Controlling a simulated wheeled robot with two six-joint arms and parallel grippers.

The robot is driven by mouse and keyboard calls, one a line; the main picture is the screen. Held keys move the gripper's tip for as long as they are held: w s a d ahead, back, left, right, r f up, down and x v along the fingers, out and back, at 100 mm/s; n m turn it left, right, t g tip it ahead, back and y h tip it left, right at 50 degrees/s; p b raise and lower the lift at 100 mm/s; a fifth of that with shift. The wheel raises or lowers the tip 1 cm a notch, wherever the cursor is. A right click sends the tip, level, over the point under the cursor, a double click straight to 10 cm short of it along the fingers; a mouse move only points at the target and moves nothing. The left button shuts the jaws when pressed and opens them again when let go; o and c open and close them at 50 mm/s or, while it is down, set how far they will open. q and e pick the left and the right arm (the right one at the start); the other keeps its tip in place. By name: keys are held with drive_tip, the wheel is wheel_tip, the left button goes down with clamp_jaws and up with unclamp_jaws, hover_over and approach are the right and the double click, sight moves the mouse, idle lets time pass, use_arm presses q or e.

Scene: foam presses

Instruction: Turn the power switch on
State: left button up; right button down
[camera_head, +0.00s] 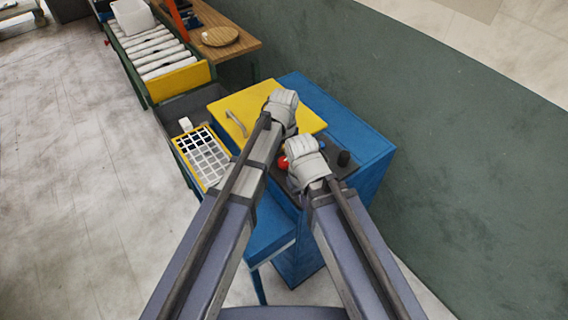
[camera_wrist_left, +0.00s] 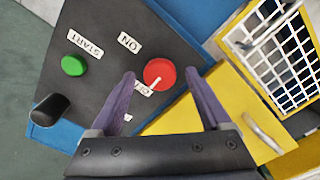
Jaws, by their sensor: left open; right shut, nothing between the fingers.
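The power switch, a red round knob (camera_wrist_left: 158,72) with a white pointer mark, sits on a dark panel (camera_wrist_left: 100,75). An ON label (camera_wrist_left: 130,42) is beside it; the mark points toward another label, partly hidden by a finger and probably OFF. My left gripper (camera_wrist_left: 161,76) is open, its two fingers on either side of the knob in the left wrist view; I cannot tell whether they touch it. In the head view a red part (camera_head: 283,162) shows beside my right gripper (camera_head: 303,150), which is shut and empty over the panel.
A green START button (camera_wrist_left: 74,65) and a black knob (camera_wrist_left: 49,109) share the panel. A yellow plate (camera_head: 262,98) with a handle lies on the blue machine (camera_head: 350,135). A yellow-framed grid tray (camera_head: 203,157) is at left. A green wall stands at right.

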use_arm(q)
drive_tip(key=shift+f, duration=0.15)
drive_tip(key=shift+c, duration=0.2)
clamp_jaws()
idle(0.4)
drive_tip(key=shift+m, duration=0.4)
drive_tip(key=m, duration=0.8)
drive_tip(key=shift+m, duration=0.3)
drive_tip(key=m, duration=0.4)
drive_tip(key=shift+m, duration=2.2)
